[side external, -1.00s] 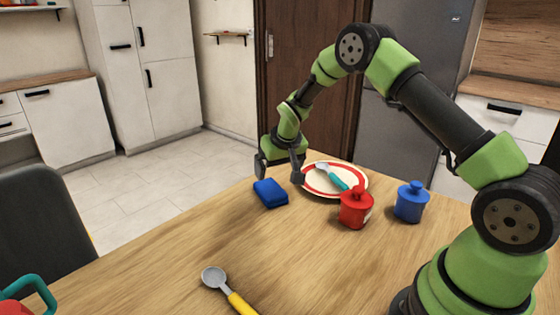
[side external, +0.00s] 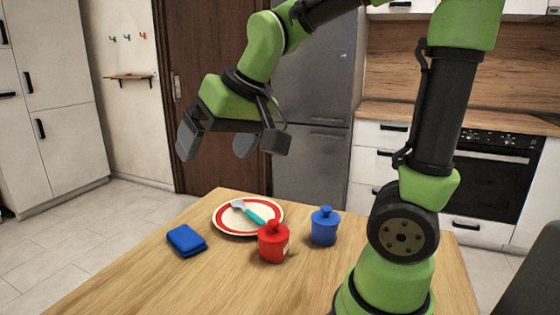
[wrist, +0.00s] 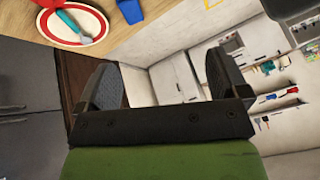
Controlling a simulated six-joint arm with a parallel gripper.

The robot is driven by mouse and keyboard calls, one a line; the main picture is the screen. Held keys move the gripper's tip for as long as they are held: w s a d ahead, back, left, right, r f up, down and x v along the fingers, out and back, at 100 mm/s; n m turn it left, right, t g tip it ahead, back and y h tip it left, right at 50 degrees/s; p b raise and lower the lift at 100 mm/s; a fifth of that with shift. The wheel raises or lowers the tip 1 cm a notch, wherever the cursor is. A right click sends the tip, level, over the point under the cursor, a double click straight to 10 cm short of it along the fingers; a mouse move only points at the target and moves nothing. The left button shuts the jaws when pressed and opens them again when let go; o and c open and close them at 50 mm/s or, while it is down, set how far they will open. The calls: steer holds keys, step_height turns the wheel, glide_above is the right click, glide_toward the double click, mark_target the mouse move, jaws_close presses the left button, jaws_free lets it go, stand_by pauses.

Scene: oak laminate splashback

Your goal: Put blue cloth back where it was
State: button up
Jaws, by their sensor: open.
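The blue cloth (side external: 187,240) is a small folded pad lying flat at the left edge of the wooden table in the side external view.
A red-rimmed plate (side external: 222,226) with a teal-handled utensil (side external: 253,214) is right of the cloth. A red lidded pot (side external: 273,243) and a blue lidded pot (side external: 324,227) stand nearby. Small hooks (side external: 127,37) and a shelf (side external: 130,77) are on the back wall. The table's front is clear.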

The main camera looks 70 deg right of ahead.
steer(key=s+a+t+y, duration=0.1)
steer(key=s+a, duration=0.2)
steer(key=s, duration=0.8)
steer(key=shift+s+a+n+y, duration=0.15)
steer(key=shift+a+n+y, duration=0.15)
steer(key=shift+a+y, duration=0.1)
